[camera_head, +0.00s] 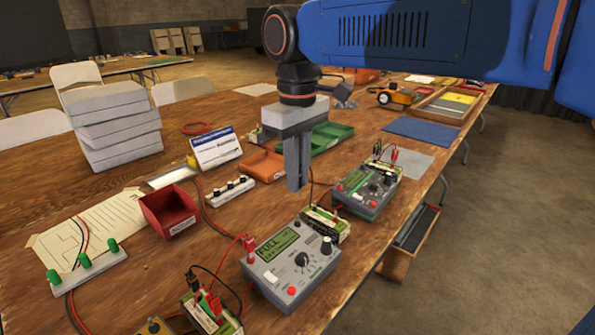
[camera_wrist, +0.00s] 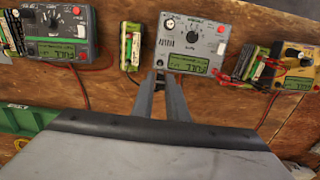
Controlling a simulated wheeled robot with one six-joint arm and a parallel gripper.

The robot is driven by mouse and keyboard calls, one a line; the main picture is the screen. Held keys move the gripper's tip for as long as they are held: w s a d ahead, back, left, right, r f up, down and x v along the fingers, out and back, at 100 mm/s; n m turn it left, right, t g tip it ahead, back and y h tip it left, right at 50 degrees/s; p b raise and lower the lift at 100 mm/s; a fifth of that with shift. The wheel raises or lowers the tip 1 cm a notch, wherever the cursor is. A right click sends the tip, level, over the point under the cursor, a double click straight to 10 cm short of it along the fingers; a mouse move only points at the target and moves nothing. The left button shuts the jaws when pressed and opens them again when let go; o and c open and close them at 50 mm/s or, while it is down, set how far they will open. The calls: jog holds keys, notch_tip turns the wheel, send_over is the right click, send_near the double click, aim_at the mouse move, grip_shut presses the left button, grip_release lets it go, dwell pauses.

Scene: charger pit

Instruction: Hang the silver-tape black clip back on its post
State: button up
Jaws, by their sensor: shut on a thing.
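My gripper (camera_head: 297,188) points down above the table, just behind the middle grey charger (camera_head: 290,268), apart from it. Its fingers are closed together. In the wrist view the fingertips (camera_wrist: 160,82) meet just below a small dark and pale thing, which I take to be the silver-tape black clip (camera_wrist: 159,74); the fingers mostly hide it, and its tape cannot be made out. The grey charger's display reads FULL, and it also shows in the wrist view (camera_wrist: 190,40). A black post (camera_head: 326,246) stands on its right side with no clip visible. A red clip (camera_head: 250,243) is on its left side.
Another charger (camera_head: 368,190) stands behind to the right, with clips and leads. A battery (camera_head: 326,224) lies beside the middle charger. A red bin (camera_head: 168,210), a white strip with black knobs (camera_head: 229,191) and orange and green trays are left and behind. A blue mat (camera_head: 424,131) lies far right.

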jog(key=shift+f, duration=3.3)
jog(key=shift+f, duration=0.2)
jog(key=o, duration=0.9)
jog(key=shift+o, duration=0.9)
jog(key=shift+r, duration=3.75)
